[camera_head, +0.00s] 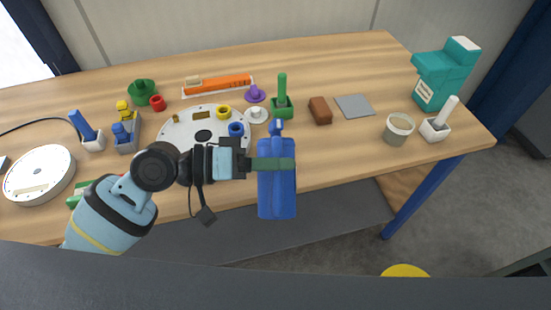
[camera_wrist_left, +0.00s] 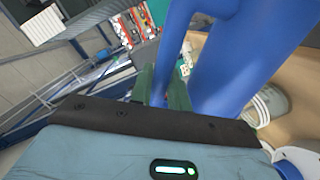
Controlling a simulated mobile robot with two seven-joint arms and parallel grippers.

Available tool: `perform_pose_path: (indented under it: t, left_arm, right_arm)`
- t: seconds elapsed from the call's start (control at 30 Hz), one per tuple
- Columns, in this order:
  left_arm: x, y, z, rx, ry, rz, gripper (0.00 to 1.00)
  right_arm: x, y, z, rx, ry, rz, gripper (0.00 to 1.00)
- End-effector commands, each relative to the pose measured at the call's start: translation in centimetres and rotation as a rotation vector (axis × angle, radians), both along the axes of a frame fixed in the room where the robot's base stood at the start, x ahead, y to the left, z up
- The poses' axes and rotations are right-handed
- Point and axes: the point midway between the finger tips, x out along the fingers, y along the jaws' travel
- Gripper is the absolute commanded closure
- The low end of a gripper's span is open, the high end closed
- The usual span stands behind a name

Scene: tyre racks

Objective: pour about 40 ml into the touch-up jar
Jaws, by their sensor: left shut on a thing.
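A blue bottle (camera_head: 277,195) with a narrow top hangs roughly upright in front of the table's front edge. My left gripper (camera_head: 273,163) is shut on it, with its green fingers across the bottle's upper part. The bottle also fills much of the left wrist view (camera_wrist_left: 245,60), between and beyond the fingers (camera_wrist_left: 165,88). A small open pale jar (camera_head: 398,129), which looks like the touch-up jar, stands on the table at the right, apart from the bottle. Its contents cannot be made out clearly. My right gripper is not in view.
A teal jug (camera_head: 442,78) and a white holder with a brush (camera_head: 437,128) stand near the jar. A brown block (camera_head: 320,110), a grey square (camera_head: 354,105) and a green brush holder (camera_head: 282,108) lie left of it. A round white tray (camera_head: 180,130) is behind my arm.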

Motion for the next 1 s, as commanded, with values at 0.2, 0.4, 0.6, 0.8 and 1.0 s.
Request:
perform_pose_path:
  t: [0.2, 0.4, 0.6, 0.8, 1.0]
  left_arm:
    - [0.3, 0.0, 0.6, -0.004, 0.024, 0.000, 1.00]
    - [0.7, 0.0, 1.0, -0.008, 0.062, 0.000, 1.00]
    - [0.8, 0.0, 1.1, -0.009, 0.082, 0.000, 1.00]
    - [0.8, 0.0, 1.0, -0.010, 0.083, 0.000, 1.00]
    - [0.8, 0.1, 1.0, -0.009, 0.082, 0.000, 1.00]
  right_arm:
    - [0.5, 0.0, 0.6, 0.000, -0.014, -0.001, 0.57]
    - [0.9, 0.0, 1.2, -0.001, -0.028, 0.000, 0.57]
    - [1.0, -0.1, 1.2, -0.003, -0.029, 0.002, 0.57]
    - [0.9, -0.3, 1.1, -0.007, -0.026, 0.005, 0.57]
    - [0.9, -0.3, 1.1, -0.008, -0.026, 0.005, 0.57]
